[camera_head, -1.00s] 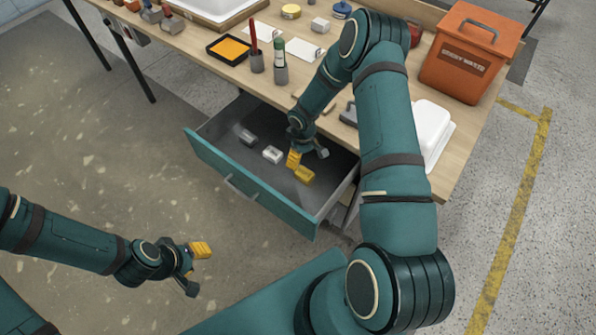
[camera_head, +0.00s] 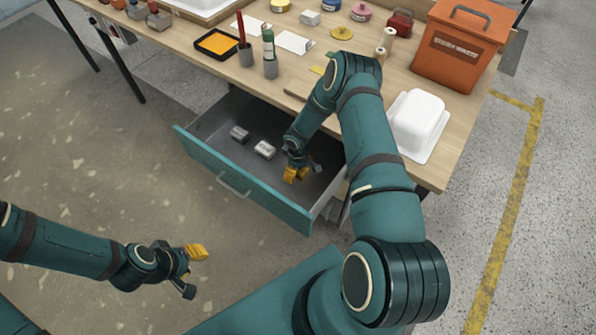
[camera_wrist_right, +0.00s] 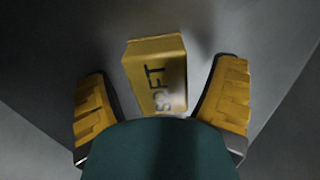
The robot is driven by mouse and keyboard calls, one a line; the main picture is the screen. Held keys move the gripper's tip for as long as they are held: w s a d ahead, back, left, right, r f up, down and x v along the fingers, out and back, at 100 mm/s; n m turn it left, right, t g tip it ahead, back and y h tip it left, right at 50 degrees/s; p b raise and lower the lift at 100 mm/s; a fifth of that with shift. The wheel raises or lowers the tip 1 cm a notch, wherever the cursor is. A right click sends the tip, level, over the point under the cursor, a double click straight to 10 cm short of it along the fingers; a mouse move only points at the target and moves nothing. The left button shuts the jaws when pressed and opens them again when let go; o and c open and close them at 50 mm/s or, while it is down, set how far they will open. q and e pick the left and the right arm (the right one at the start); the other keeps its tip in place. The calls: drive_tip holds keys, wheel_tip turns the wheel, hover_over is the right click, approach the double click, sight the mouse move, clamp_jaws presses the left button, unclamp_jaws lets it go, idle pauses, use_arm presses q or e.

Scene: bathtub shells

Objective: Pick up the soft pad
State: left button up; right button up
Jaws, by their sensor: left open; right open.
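The soft pad (camera_wrist_right: 157,75) is a yellow block with dark lettering reading "SOFT" in the right wrist view. It lies in the open drawer (camera_head: 245,190), between and slightly beyond the two yellow-padded fingers of my right gripper (camera_wrist_right: 163,82). The fingers are spread, with a gap on each side of the pad. In the head view my right gripper (camera_head: 297,172) reaches down into the drawer's right part and largely hides the pad. My left gripper (camera_head: 195,272) is open and empty over the floor at the lower left.
The workbench (camera_head: 190,55) above holds a yellow tray, cups, a white tub (camera_head: 417,120) and an orange waste bin (camera_head: 462,50).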

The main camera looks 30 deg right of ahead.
drive_tip(key=shift+f, duration=0.15)
drive_tip(key=c, duration=1.3)
drive_tip(key=shift+o, duration=0.2)
wheel_tip(320, 180, up, 28)
drive_tip(key=p, duration=0.4)
drive_tip(key=shift+p, duration=0.3)
drive_tip(key=shift+o, duration=0.6)
